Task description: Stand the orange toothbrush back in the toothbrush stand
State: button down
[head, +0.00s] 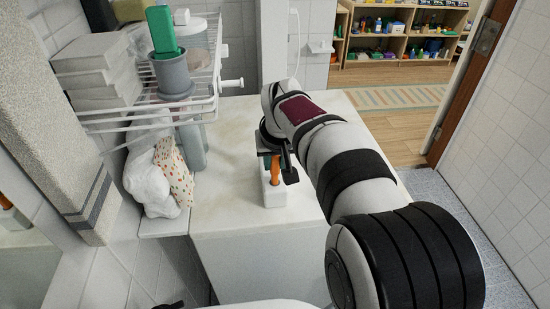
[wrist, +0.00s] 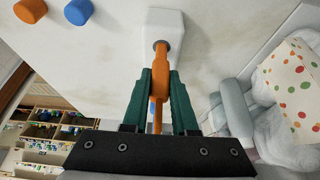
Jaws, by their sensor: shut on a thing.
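The orange toothbrush (wrist: 160,75) is between the two green fingers of my gripper (wrist: 161,78), which is shut on it. The white toothbrush stand (wrist: 164,22) is just beyond the fingertips, and the brush's far end overlaps the grey-rimmed opening in its top and appears to be in it. How deep it sits cannot be told. In the head view the orange toothbrush (head: 275,170) looks about upright above the white stand (head: 273,195), with my gripper (head: 277,162) over it. A small blue part (wrist: 152,107) shows behind the brush between the fingers.
The white counter (head: 225,210) is mostly clear around the stand. An orange cap (wrist: 30,10) and a blue cap (wrist: 78,12) are on it. A wire rack (head: 205,100) with a grey cup (head: 172,76), a grey bottle (head: 192,145) and a dotted cloth (head: 173,172) are at left.

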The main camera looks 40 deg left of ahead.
jog(key=shift+f, duration=1.05)
jog(key=c, duration=0.6)
grip_release()
jog(key=v, duration=1.3)
jog(key=w+a+v, duration=0.1)
jog(key=v, duration=0.5)
jog(key=shift+r, duration=0.5)
